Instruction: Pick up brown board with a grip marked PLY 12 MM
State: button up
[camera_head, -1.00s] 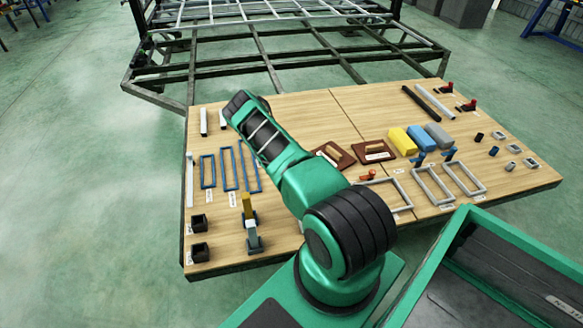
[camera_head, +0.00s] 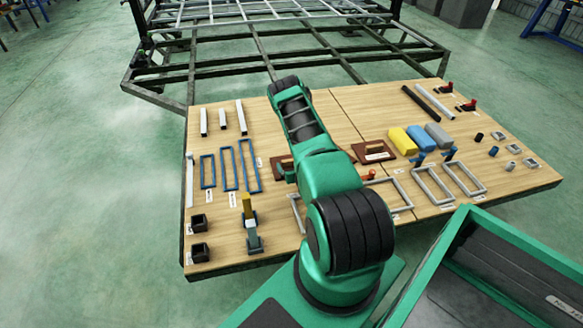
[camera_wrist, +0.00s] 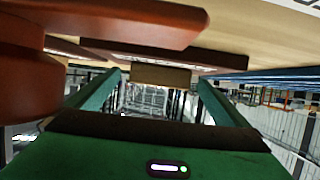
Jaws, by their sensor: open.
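In the wrist view a brown board (camera_wrist: 225,60) with a light wooden grip (camera_wrist: 160,76) lies on the table, which fills the top of that picture. My gripper (camera_wrist: 159,84) is open, with its green fingers on either side of the grip in the picture. I cannot tell whether they touch it. In the head view one brown board with a grip (camera_head: 373,151) lies right of my arm. Another brown board (camera_head: 281,165) shows partly left of my arm, which hides the rest and my fingers. I cannot read PLY 12 MM on any board.
A large orange-red part (camera_wrist: 130,22) is close to the wrist camera. A small orange-red object (camera_head: 371,174) lies right of my arm.

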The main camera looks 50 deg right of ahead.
jog(key=shift+w+d+f, duration=0.2)
jog(key=shift+w+d, duration=0.2)
jog(key=shift+w, duration=0.2)
jog(key=c, duration=1.4)
jog(key=shift+c, duration=0.2)
